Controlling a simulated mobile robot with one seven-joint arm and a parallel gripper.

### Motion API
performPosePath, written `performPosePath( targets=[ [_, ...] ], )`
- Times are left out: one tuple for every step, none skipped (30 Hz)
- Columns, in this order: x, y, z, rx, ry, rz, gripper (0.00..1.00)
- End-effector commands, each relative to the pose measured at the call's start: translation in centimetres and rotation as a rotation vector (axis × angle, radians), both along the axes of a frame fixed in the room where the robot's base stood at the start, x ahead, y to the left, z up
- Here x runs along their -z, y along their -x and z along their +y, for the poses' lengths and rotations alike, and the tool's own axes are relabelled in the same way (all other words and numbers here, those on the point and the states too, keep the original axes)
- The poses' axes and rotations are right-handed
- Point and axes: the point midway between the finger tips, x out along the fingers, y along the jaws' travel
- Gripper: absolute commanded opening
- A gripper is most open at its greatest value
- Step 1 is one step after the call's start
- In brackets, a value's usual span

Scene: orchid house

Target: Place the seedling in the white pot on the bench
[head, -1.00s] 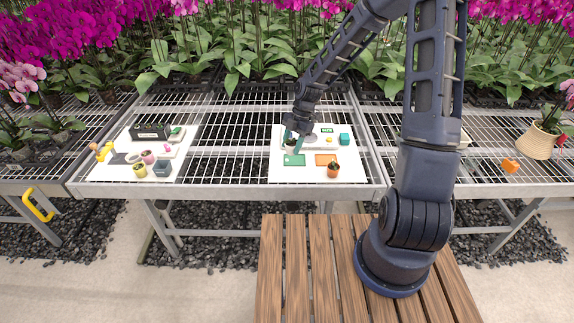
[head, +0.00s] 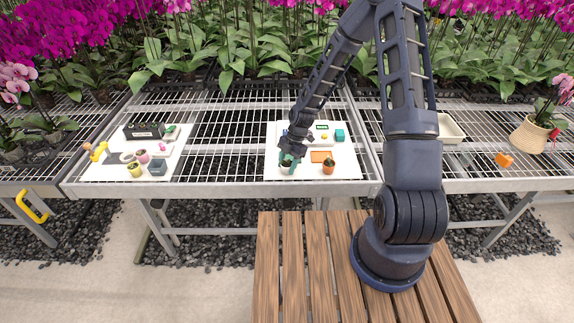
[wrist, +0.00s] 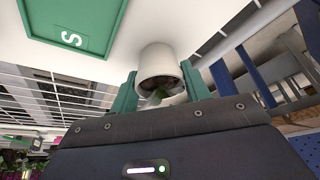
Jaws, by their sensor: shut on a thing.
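My gripper (head: 289,162) is over the front left of the right-hand white board (head: 347,170). In the wrist view its two green fingers (wrist: 160,70) are shut on a small white pot (wrist: 159,58), one on each side. A green leaf of the seedling (wrist: 157,96) shows at the pot's mouth; most of the plant is hidden by the wrist. A green card (wrist: 75,20) with a white letter lies on the board beside the pot. In the head view the gripper covers the pot and nearly all of the card. I cannot tell whether the pot touches the board.
On the same board are an orange card (head: 321,156), a terracotta pot with a plant (head: 328,167), a teal block (head: 340,135) and a small display (head: 321,127). The left board (head: 108,174) holds several pots and a black crate (head: 144,131). An orange block (head: 503,159) lies far right.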

Motion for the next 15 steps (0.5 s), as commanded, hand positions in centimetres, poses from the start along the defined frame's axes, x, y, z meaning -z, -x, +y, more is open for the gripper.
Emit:
performPosePath(
  targets=[
    [-0.05,-0.02,0.01,0.0,-0.001,-0.001,0.23],
    [-0.06,-0.02,0.01,0.0,-0.001,-0.001,0.23],
    [-0.06,-0.02,0.01,-0.001,-0.001,-0.001,0.23],
    [-0.08,-0.01,0.01,-0.001,-0.001,-0.001,0.23],
    [-0.05,-0.01,0.01,-0.001,-0.001,-0.001,0.23],
    [0.0,-0.01,0.01,-0.001,0.0,0.0,0.23],
    [0.07,0.0,0.01,-0.001,0.0,0.0,0.23],
    [0.16,-0.01,0.02,-0.001,0.0,0.0,0.23],
    [0.22,-0.01,0.02,-0.001,0.0,0.0,0.49],
    [0.18,-0.02,0.02,-0.001,0.0,-0.002,0.55],
    [0.17,-0.02,0.03,-0.001,0.0,-0.002,0.6],
    [0.17,-0.01,0.02,-0.001,0.0,-0.002,0.68],
    [0.17,-0.01,0.02,-0.001,0.0,-0.002,0.69],
    [0.16,-0.01,0.02,-0.001,0.0,-0.002,0.69],
    [0.16,-0.01,0.02,-0.001,0.0,0.0,0.69]
  ],
)
